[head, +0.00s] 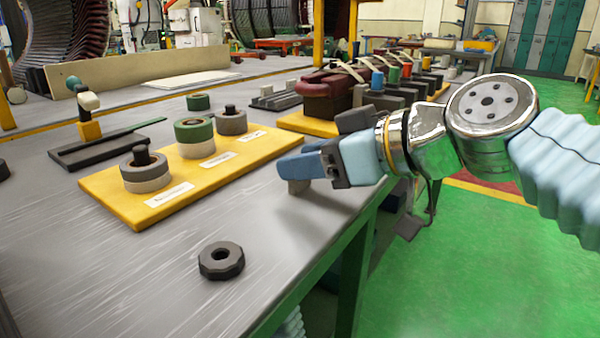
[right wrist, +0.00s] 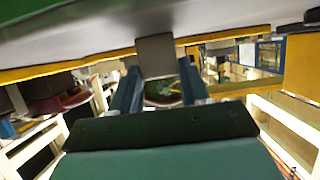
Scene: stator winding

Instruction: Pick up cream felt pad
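My right gripper (head: 300,168) comes in from the right, low over the near right edge of the grey bench. A small block-shaped pad (head: 298,187), grey-beige in the shade, shows beneath its blue fingertips. In the right wrist view the same pad (right wrist: 155,56) sits between the two blue fingers (right wrist: 158,82), which look closed on its sides. It appears to be the cream felt pad, though its colour looks dull here. I cannot tell whether it touches the bench. My left gripper is not in view.
A yellow board (head: 230,176) with ring stacks lies left of the gripper. A black ring nut (head: 221,260) lies in front on the bench (head: 120,270). The front of the bench is mostly clear.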

